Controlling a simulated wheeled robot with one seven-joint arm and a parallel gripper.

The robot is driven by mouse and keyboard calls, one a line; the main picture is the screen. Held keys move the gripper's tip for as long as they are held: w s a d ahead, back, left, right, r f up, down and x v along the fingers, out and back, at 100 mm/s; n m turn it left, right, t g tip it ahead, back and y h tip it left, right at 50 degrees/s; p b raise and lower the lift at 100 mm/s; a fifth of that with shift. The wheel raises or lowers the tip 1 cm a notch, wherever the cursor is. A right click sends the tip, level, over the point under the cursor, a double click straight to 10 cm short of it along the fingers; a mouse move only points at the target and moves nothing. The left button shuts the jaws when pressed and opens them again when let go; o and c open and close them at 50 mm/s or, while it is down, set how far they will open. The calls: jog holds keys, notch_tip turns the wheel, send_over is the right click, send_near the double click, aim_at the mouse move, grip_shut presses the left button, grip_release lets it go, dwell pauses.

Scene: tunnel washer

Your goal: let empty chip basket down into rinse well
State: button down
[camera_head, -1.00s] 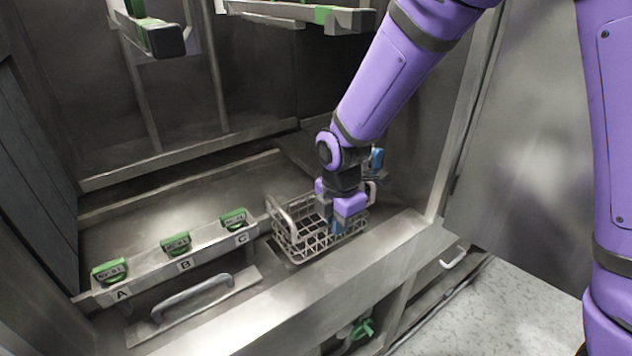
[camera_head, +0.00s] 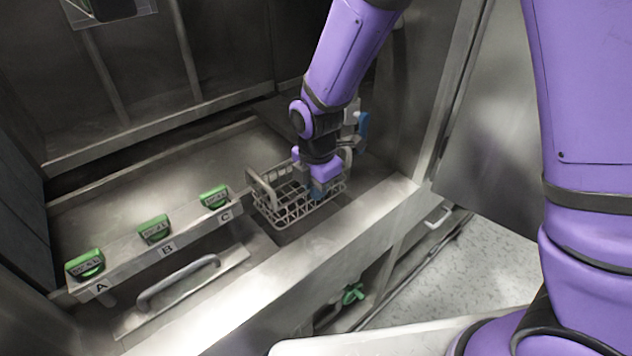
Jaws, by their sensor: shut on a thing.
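The chip basket (camera_head: 273,205) is a grey open-lattice basket with raised end handles. It hangs roughly level, and no contents show through its lattice. My gripper (camera_head: 316,189) points down over its right half and is shut on it; the fingers hide the exact grip point. Below the basket is a dark recess in the steel deck, which looks like the rinse well (camera_head: 284,238). The basket covers most of this recess, so its depth and the clearance at its far side are hidden.
A steel ledge marked A, B and C (camera_head: 160,240) with green-topped pieces stands just left of the basket. A bar handle (camera_head: 178,282) lies in front of it. A broad front sill (camera_head: 300,270) runs below the basket. A steel wall stands close at right.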

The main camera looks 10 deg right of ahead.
aim_at(316, 207)
jog(key=shift+f, duration=3.65)
jog(key=c, duration=1.2)
grip_release()
